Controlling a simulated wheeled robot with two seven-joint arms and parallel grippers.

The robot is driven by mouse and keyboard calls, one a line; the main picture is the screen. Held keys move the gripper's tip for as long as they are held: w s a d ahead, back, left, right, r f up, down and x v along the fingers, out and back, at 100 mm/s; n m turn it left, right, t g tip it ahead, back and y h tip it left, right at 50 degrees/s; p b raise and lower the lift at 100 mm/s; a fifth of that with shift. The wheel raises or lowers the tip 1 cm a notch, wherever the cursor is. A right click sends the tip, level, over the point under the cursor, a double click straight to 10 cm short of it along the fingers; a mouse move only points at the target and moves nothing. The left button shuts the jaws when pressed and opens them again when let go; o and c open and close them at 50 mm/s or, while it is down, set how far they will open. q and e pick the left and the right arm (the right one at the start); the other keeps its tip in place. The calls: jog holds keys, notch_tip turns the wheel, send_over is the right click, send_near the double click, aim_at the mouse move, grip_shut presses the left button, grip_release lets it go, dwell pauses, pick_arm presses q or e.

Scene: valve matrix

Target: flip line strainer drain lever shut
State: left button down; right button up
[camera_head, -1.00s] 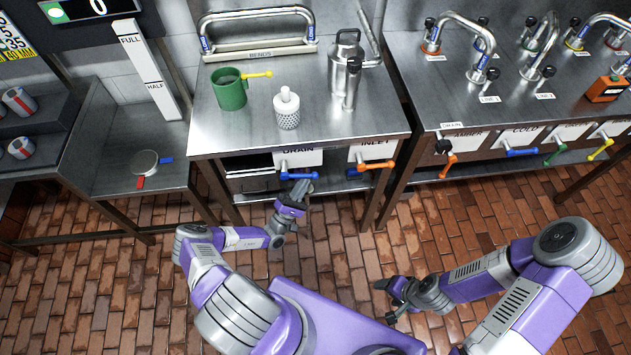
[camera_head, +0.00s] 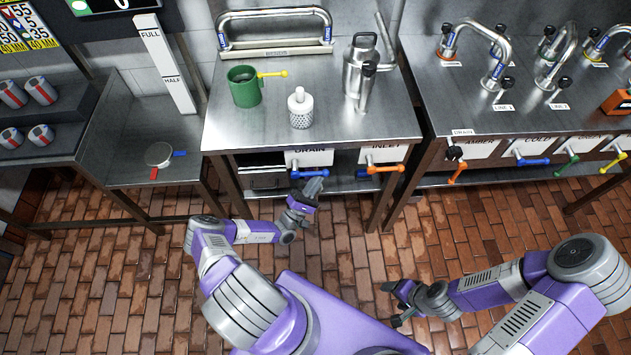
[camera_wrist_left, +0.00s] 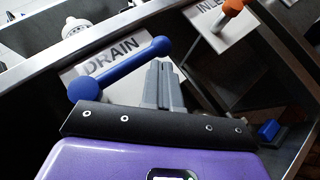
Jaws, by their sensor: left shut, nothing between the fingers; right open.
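The blue drain lever (camera_head: 309,173) sits on the front of the white plate marked DRAIN (camera_head: 311,157), under the table edge. It lies roughly level along the plate in the head view. In the left wrist view the blue lever (camera_wrist_left: 119,70) spans beside the fingers, with a round knob at each end. My left gripper (camera_head: 312,187) is shut and empty, just below and in front of the lever. In the wrist view its fingertips (camera_wrist_left: 162,70) are close by the lever; I cannot tell if they touch. My right gripper (camera_head: 393,301) is open and empty over the floor.
The orange inlet lever (camera_head: 386,169) is to the right of the drain plate. On the table stand a green cup (camera_head: 243,91), a white strainer piece (camera_head: 300,111) and a steel vessel (camera_head: 361,73). Another bench with coloured levers (camera_head: 533,160) stands right. The brick floor is clear.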

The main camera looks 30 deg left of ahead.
pick_arm(q)
jog(key=s+d+f+b, duration=0.1)
jog(key=s+f+b, duration=0.1)
jog(key=f, duration=0.4)
jog(key=s+d+f+b, duration=0.1)
jog(key=s+f+b, duration=0.1)
jog(key=f, duration=0.4)
jog(key=shift+d+f+b, duration=0.15)
jog(key=shift+d+b, duration=0.2)
jog(key=shift+b, duration=0.05)
